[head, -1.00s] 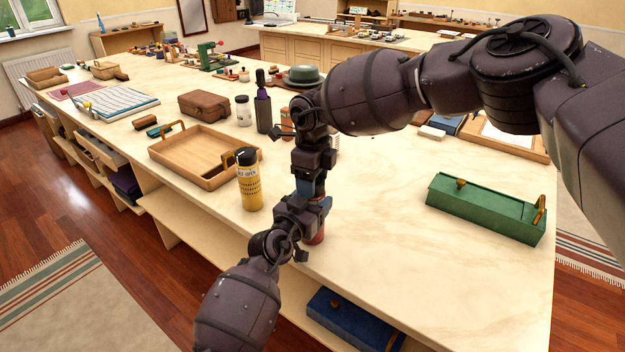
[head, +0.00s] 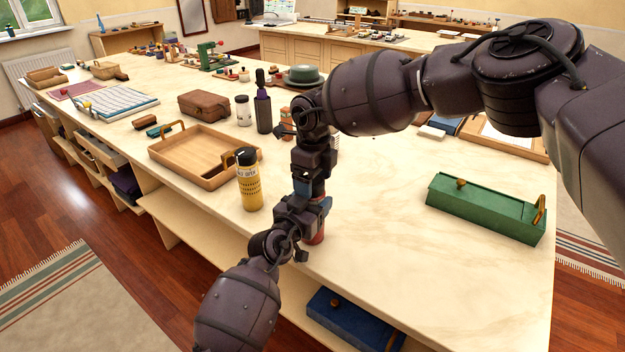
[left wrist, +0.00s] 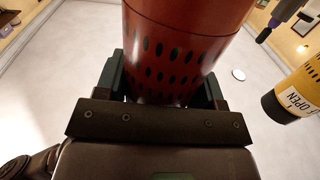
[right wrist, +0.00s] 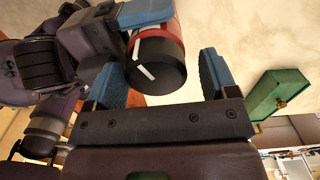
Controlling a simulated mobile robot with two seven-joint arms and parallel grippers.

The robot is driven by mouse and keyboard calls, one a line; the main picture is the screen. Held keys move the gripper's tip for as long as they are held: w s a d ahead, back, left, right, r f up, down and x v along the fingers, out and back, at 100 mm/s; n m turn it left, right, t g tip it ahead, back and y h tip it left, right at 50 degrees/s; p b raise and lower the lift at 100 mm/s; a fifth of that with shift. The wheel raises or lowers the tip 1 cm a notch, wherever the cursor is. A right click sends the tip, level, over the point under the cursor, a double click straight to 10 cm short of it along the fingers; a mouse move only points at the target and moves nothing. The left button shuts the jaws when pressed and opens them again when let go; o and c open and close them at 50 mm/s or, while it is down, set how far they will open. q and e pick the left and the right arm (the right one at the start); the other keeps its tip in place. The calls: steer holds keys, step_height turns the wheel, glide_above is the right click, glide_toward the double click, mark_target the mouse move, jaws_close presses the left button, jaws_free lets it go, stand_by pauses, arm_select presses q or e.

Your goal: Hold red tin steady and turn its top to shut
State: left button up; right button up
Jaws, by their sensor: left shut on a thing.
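The red tin (head: 317,238) stands upright on the bench near its front edge, largely hidden by my grippers in the head view. In the left wrist view the tin (left wrist: 168,65), red with dark oval marks, is between the fingers of my left gripper (left wrist: 165,92), which is shut on its side. The tin's black top (right wrist: 157,68) shows in the right wrist view with white line marks on it. My right gripper (right wrist: 163,80) is open above the tin, its blue fingers apart with a gap to the top visible on the right side.
A yellow bottle (head: 249,185) with a black cap and a label stands left of the tin. Behind it is a wooden tray (head: 190,170). A green box (head: 485,210) lies to the right. The bench between the tin and the green box is clear.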

steer(key=shift+s+a, duration=0.2)
steer(key=shift+r, duration=0.2)
steer(key=shift+w+d+r, duration=0.1)
steer(key=shift+d+r, duration=0.05)
steer(key=shift+r, duration=3.65)
arm_select(q)
steer(key=o, duration=1.1)
steer(key=shift+s, duration=0.1)
